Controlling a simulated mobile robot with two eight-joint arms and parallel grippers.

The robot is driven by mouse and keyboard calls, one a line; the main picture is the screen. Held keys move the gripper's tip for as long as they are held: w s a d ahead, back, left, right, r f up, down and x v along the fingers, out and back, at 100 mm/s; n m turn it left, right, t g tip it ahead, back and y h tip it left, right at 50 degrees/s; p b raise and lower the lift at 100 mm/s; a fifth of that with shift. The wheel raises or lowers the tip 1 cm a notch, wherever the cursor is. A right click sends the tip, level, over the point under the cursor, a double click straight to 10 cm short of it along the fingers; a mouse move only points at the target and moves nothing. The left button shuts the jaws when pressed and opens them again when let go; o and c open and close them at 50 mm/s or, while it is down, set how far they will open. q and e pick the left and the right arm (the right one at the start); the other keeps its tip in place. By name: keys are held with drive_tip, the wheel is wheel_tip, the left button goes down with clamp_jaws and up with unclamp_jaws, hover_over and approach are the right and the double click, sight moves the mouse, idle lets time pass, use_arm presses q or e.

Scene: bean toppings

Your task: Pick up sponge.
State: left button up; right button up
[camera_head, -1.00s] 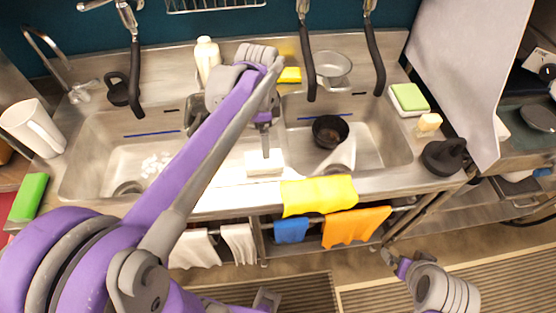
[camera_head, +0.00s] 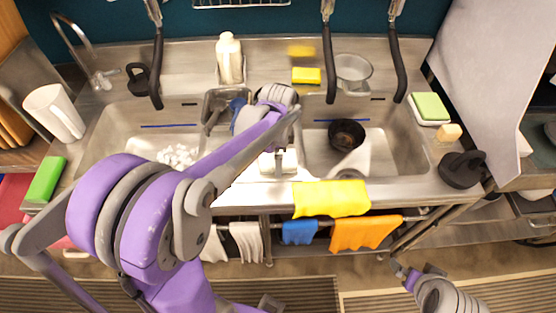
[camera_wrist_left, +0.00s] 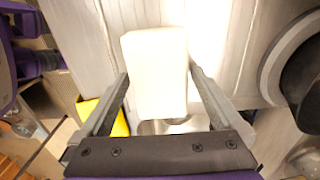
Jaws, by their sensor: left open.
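A white block (camera_head: 279,162), likely a sponge, sits on the steel strip between the two sinks. In the left wrist view the white block (camera_wrist_left: 157,75) is between the two fingers of my left gripper (camera_wrist_left: 158,84), which is open around it. I cannot tell whether the fingers touch it. In the head view my left forearm hides most of that gripper. Other sponge-like blocks are a yellow one (camera_head: 306,76) at the back, a green and white one (camera_head: 428,108) at the right and a green one (camera_head: 45,180) at the left. My right gripper (camera_head: 417,272) is low, away from the counter.
A dark bowl (camera_head: 347,134) sits in the right sink. A white bottle (camera_head: 229,60) and a glass bowl (camera_head: 353,70) stand behind the sinks. Black hoses hang over the back edge. A yellow cloth (camera_head: 331,198) drapes over the front edge.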

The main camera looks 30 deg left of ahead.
use_arm(q)
drive_tip(key=c, duration=1.3)
wheel_tip(320, 180, up, 10)
drive_tip(key=shift+f, duration=0.1)
drive_tip(key=o, duration=0.9)
drive_tip(key=shift+c, duration=0.2)
drive_tip(key=c, duration=0.6)
